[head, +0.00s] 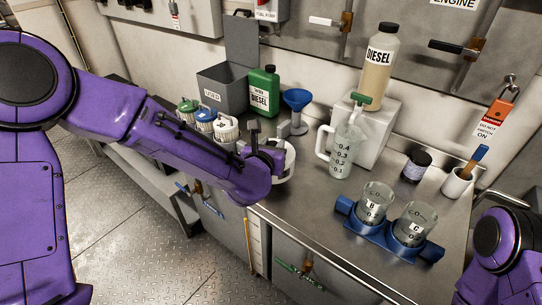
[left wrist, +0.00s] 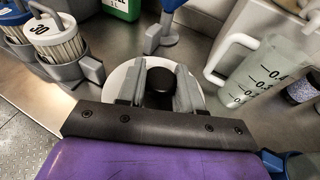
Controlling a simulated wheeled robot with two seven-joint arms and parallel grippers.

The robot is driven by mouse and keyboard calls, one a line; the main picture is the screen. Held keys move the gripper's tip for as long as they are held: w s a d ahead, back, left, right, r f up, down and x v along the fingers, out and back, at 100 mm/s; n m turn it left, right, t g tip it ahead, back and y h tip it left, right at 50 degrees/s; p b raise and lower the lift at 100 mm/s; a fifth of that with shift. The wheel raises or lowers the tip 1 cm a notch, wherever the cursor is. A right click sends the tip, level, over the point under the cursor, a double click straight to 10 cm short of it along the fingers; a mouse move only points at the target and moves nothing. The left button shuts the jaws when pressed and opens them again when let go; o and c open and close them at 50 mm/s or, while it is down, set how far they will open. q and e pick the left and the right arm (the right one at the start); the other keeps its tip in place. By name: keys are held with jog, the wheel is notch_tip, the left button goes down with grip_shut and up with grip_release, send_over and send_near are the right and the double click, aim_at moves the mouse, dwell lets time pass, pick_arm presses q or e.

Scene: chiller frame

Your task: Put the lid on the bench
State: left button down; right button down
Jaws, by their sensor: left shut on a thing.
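The lid (left wrist: 119,77) is a round white disc with a black knob (left wrist: 160,84) in the left wrist view. My left gripper (left wrist: 158,90) is shut on the knob, with one grey finger on each side. In the head view the lid's white edge (head: 290,158) shows past my left gripper (head: 272,155), which hides most of it. The lid is over the steel bench (head: 300,208), near its front left part. I cannot tell whether it touches the bench top. My right arm is at the lower right; its gripper is out of view.
A measuring jug (head: 342,158) stands close to the right of the lid. Glass beakers (head: 376,202) in a blue holder stand at right. The bench front is clear.

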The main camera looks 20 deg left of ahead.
pick_arm(q)
jog(key=f, duration=0.2)
jog(key=w+f, duration=0.1)
jog(key=f, duration=0.1)
jog(key=shift+a, duration=0.4)
jog(key=shift+f, duration=0.1)
jog(key=shift+f, duration=0.1)
jog(key=shift+f+b, duration=0.15)
jog(key=shift+b, duration=0.25)
jog(key=c, duration=0.8)
grip_release()
jog(key=shift+o, duration=0.2)
